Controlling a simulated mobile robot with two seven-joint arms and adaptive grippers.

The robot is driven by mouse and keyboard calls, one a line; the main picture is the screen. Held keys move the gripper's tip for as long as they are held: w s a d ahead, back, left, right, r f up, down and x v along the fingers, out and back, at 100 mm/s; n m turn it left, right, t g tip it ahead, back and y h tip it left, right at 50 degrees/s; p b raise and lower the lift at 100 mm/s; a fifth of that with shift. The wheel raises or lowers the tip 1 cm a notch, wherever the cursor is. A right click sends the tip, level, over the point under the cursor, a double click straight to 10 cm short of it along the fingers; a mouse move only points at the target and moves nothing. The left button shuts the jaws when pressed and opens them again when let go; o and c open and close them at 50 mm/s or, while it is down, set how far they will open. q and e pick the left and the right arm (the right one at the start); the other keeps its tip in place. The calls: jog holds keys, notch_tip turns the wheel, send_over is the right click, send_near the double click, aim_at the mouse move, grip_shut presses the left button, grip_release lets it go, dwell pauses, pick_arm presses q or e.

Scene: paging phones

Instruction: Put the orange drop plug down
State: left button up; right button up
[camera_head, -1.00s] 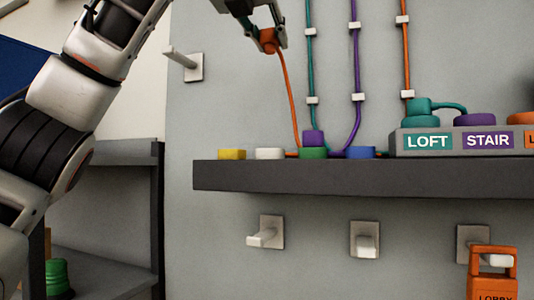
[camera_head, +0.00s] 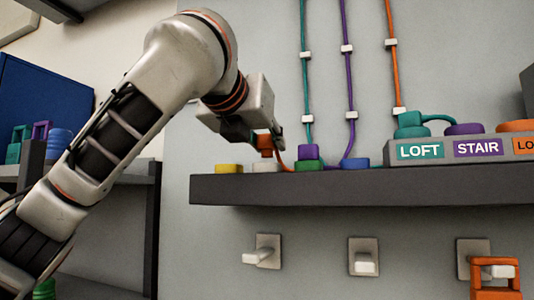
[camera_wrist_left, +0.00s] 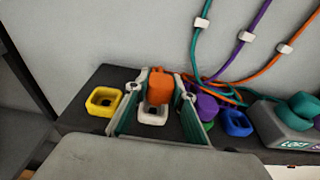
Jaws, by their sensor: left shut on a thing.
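The orange drop plug (camera_head: 265,142) is held by my left gripper (camera_head: 266,138), with its orange cord trailing to the right. In the left wrist view the plug (camera_wrist_left: 160,87) sits between the two fingers of my left gripper (camera_wrist_left: 162,84), which are shut on it. It is right above the white socket (camera_head: 266,165) on the dark shelf (camera_head: 350,188); the white socket's near part also shows in the left wrist view (camera_wrist_left: 152,117). I cannot tell whether plug and socket touch. My right gripper is not in view.
A yellow socket (camera_head: 228,168) is left of the white one. A green socket holding a purple plug (camera_head: 307,150) and a blue socket (camera_head: 355,164) are to its right. A labelled panel (camera_head: 461,150) stands farther right. Wall pegs (camera_head: 363,257) are below the shelf.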

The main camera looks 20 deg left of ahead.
pick_arm(q)
jog(key=shift+f, duration=0.9)
jog(key=shift+f, duration=0.1)
jog(key=shift+f, duration=0.1)
jog(key=o, duration=1.1)
jog(key=shift+w+f, duration=0.1)
jog(key=shift+r, duration=0.35)
jog(key=s, duration=0.4)
jog(key=s+r, duration=0.1)
jog(key=s, duration=0.3)
jog(key=s+r+b, duration=0.1)
jog(key=s, duration=0.2)
jog(key=shift+s+a+r, duration=0.15)
jog(key=shift+s+a, duration=0.1)
jog(key=shift+s, duration=0.15)
